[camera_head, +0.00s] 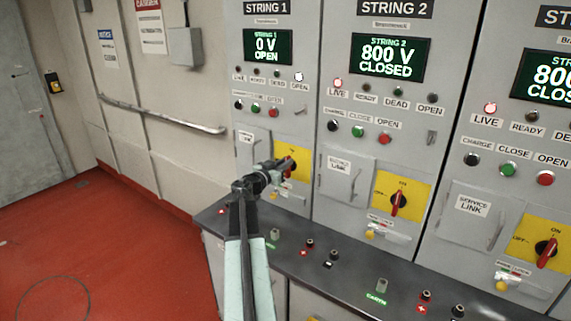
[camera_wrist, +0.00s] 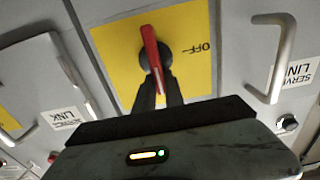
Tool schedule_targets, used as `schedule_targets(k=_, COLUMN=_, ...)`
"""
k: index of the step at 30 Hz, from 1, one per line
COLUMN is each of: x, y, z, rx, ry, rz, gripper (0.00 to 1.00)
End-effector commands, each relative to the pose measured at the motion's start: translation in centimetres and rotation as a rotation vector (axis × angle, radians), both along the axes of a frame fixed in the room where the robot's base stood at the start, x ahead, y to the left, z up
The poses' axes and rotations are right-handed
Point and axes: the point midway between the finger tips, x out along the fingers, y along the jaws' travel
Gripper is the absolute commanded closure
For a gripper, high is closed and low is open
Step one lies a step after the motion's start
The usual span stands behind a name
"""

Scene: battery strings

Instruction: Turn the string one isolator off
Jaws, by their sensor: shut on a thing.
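The string one isolator has a red handle on a yellow plate (camera_head: 297,152) under the STRING 1 display (camera_head: 267,47), which reads 0 V OPEN. In the wrist view its red handle (camera_wrist: 150,48) runs nearly parallel to the plate's side edges, and the OFF mark, seen upside down, is to its right. My gripper (camera_head: 284,168) reaches the handle from the front left and hides part of it. In the wrist view the two dark fingers (camera_wrist: 160,88) are closed about the near end of the handle.
A service link cover (camera_head: 254,150) with a handle is left of the isolator. A dark ledge (camera_head: 330,262) with sockets juts out below. Red floor (camera_head: 120,250) is clear at left.

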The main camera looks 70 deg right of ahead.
Motion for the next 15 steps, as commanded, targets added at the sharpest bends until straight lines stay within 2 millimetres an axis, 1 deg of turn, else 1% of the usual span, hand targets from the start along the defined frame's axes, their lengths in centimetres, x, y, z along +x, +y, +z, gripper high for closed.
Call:
schedule_targets(k=8, x=0.19, y=-0.07, z=-0.07, rx=0.020, ry=0.075, rz=-0.001, gripper=1.00)
schedule_targets(k=15, x=0.63, y=-0.22, z=-0.20, rx=0.066, ry=0.248, rz=-0.002, gripper=1.00)
